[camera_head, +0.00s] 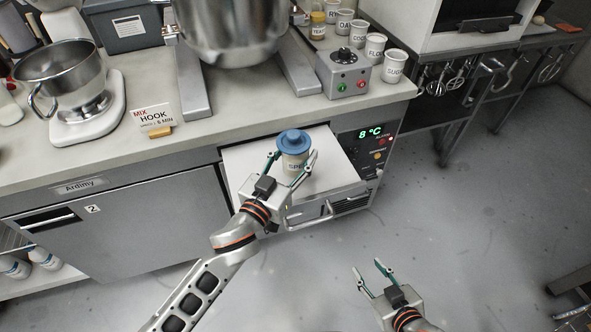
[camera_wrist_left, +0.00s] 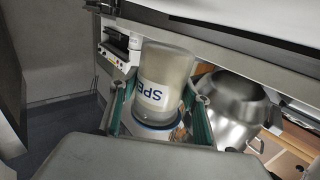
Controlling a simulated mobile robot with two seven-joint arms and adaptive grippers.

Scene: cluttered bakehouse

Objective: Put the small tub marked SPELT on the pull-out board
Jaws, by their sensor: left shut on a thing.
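The SPELT tub (camera_head: 292,163) is a small pale tub with a blue lid, upright in the head view. My left gripper (camera_head: 293,157) has one finger on each side of it and is shut on it. In the left wrist view the tub (camera_wrist_left: 167,72) shows upside down, with "SPE" readable on its label. The pull-out board (camera_head: 335,160) is a white slab drawn out under the counter. The tub appears over the board; I cannot tell whether its base touches it. My right gripper (camera_head: 372,276) is empty, with fingers apart, over the floor.
On the counter stand a steel mixer bowl (camera_head: 232,30), a bowl on a scale (camera_head: 62,75), a HOOK card (camera_head: 155,118), a control box (camera_head: 343,72) and several labelled cups (camera_head: 375,46). A fridge display (camera_head: 370,133) is right of the board. The board's right part is clear.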

